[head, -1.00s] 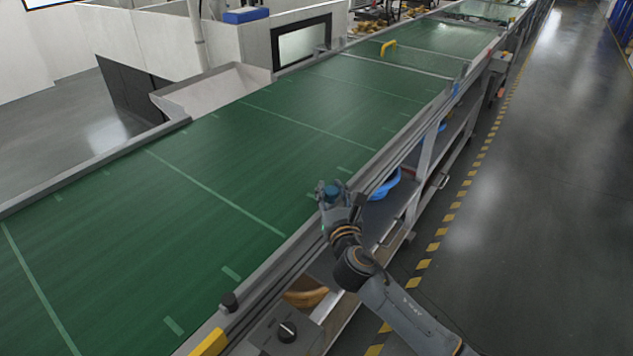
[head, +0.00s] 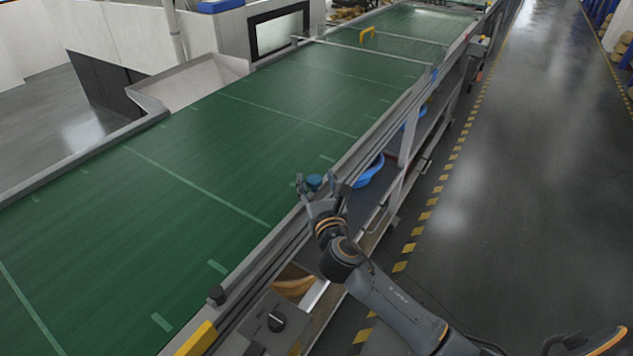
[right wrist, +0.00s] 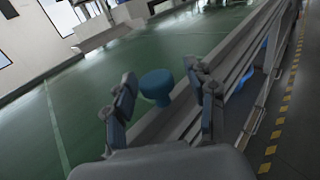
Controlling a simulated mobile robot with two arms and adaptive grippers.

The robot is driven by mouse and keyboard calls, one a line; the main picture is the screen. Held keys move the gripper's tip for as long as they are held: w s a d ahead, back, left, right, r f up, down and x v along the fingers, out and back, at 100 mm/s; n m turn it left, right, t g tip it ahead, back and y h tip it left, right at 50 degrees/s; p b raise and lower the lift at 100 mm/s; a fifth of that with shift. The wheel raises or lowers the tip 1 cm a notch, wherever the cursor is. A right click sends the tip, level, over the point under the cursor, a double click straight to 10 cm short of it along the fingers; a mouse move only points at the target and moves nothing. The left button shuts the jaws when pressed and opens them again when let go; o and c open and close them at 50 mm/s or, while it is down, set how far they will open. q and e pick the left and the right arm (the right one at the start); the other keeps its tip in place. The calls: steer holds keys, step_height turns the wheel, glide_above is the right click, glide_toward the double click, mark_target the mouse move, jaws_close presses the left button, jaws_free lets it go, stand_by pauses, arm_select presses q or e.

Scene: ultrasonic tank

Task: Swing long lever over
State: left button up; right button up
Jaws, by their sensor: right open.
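A blue round-topped knob (head: 314,182) stands at the green conveyor's near edge. In the right wrist view the blue knob (right wrist: 157,86) shows between the spread fingers, with a gap on each side. My right gripper (head: 318,187) is open around it and holds nothing. The same gripper (right wrist: 161,76) is open in the wrist view. I cannot make out a long lever shaft; the gripper hides what lies below the knob. My left gripper is out of view.
The conveyor belt (head: 190,210) runs away to the back right. The floor aisle (head: 520,190) is clear.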

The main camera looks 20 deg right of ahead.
steer(key=s+a, duration=0.2)
steer(key=s, duration=1)
steer(key=shift+a, duration=0.1)
